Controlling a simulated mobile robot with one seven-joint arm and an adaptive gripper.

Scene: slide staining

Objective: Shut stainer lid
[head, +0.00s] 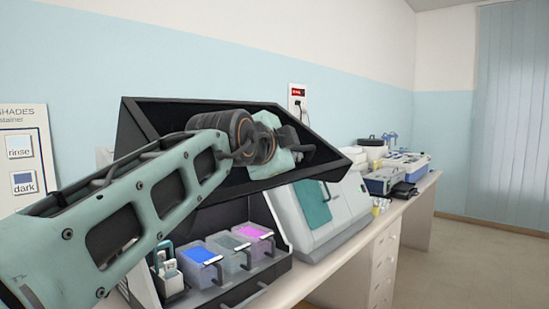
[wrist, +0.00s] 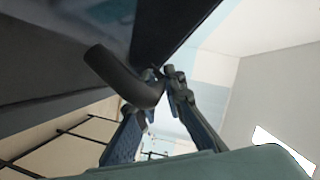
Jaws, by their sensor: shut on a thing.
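The stainer lid (head: 143,118) is a black, hollow cover, raised and tilted open above the stainer (head: 262,272) in the head view. My gripper (head: 303,149) is in front of the lid's inner side, with its fingertips near the lid's right part. In the wrist view my gripper (wrist: 158,92) is shut on the lid handle (wrist: 122,74), a dark curved bar under the dark lid edge. The fingertips partly hide where they meet the handle. Below the lid, the stainer holds tubs with blue (head: 201,255), grey and magenta (head: 251,231) contents.
A white and teal machine (head: 330,215) stands close to the right of the stainer. More lab equipment (head: 385,178) lies farther along the bench (head: 400,214). A sign with shade cards (head: 22,160) is at the left. Open floor shows at the right.

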